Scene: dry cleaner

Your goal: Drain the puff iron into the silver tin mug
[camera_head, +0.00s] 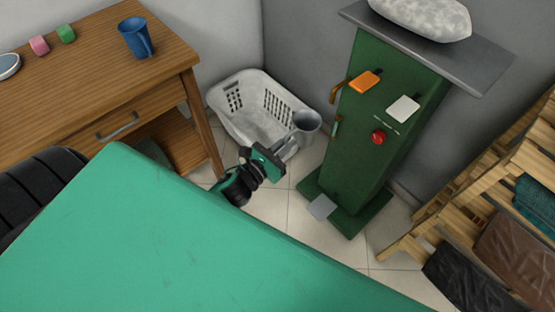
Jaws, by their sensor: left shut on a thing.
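The puff iron is a green cabinet (362,165) with a grey top plate (470,62) and a pale padded puff (425,16). A bent brass spout (338,92) sticks out of its left side, with a small teal-handled part (336,127) below. My left gripper (284,147) is shut on the silver tin mug (307,121), left of the cabinet. The mug's open mouth shows from above. In the picture it sits below and left of the spout, with a gap. I cannot tell its height against the spout. My right gripper is out of view.
A white laundry basket (225,97) stands behind the mug. A wooden table (95,75) with a blue mug (135,38) is at the left. Wooden racks with folded items (510,250) are at the right. A grey pedal (321,207) is at the cabinet's foot.

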